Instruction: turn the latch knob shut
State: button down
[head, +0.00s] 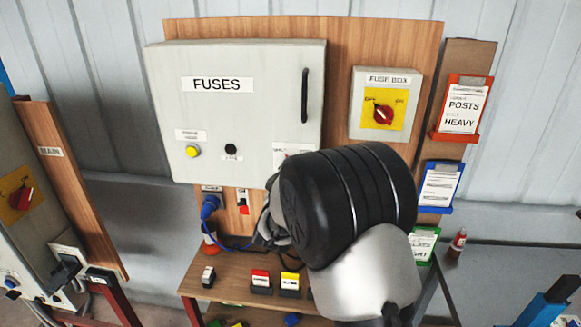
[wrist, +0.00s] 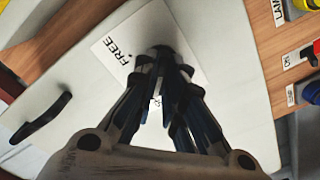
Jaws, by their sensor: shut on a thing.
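The latch knob (wrist: 161,50) is a dark shape on a white label (wrist: 132,48) that reads FREE, on the pale cabinet door (wrist: 225,95). In the wrist view my gripper (wrist: 158,64) is closed around the knob, and its fingers hide most of it. I cannot tell which way the knob points. More print on the label is covered by the fingers. In the head view the grey FUSES cabinet (head: 245,115) appears closed. A corner of the label (head: 290,150) shows at its lower right, while my arm hides the knob.
A black door handle (head: 305,95) stands out at the cabinet's upper right. A FUSE BOX (head: 360,120) with a red rotary switch (head: 383,113) is to the right. Below, a blue plug (head: 210,205) with its cable and a wooden shelf (head: 225,268) with small blocks lie near my arm.

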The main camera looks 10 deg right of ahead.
dwell(0.5)
jog(key=c, duration=1.7)
grip_release()
jog(key=v, duration=1.2)
